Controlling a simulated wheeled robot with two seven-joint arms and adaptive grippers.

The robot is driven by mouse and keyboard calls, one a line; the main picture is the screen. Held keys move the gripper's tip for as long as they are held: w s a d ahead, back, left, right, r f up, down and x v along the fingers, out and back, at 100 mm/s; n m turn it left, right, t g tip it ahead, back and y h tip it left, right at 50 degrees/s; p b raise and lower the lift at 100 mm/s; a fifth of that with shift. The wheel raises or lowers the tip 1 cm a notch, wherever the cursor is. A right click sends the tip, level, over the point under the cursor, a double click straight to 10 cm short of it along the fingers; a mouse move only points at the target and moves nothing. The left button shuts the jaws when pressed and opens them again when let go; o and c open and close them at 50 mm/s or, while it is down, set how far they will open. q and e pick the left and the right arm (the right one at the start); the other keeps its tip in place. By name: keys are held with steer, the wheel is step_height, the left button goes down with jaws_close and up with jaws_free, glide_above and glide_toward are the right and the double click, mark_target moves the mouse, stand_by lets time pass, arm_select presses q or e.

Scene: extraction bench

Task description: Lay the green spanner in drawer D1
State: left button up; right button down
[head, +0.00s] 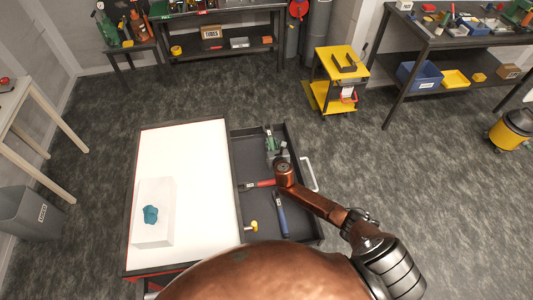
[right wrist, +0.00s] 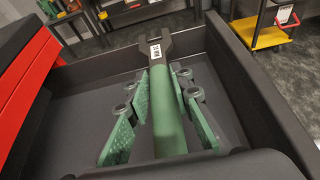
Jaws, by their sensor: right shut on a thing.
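The green spanner (right wrist: 168,115) has a dark open-jaw head with a small white label. In the right wrist view it lies lengthwise between the green pads of my right gripper (right wrist: 167,112), which is shut on it. In the head view the spanner (head: 270,142) and my right gripper (head: 278,153) are over the back part of the open drawer (head: 249,164). The spanner's head is close to a drawer wall; I cannot tell whether it touches the floor. No drawer label is readable. My left gripper is out of view.
The drawer also holds a red-handled tool (head: 259,184), a blue-handled tool (head: 282,214) and a yellow item (head: 252,226). Left of it is the white cabinet top (head: 185,150) with a clear box (head: 153,235) around a teal lump. A yellow cart (head: 322,92) stands beyond.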

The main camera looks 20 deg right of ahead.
steer(key=shift+w+a+f, duration=0.2)
steer(key=shift+a+f, duration=0.7)
steer(key=shift+f, duration=0.15)
steer(key=shift+a+f+b, duration=0.15)
steer(key=shift+f+b, duration=0.35)
steer(key=shift+f, duration=0.4)
steer(key=shift+a+f+b, duration=0.15)
steer(key=shift+f+b, duration=0.35)
steer(key=shift+f, duration=0.4)
steer(key=shift+f, duration=0.15)
steer(key=c, duration=1.7)
jaws_free()
steer(key=shift+s+a+r, duration=0.1)
steer(key=shift+s+r, duration=0.15)
steer(key=shift+s, duration=0.05)
steer(key=p+v, duration=0.3)
steer(key=v, duration=0.8)
steer(key=shift+s, duration=0.2)
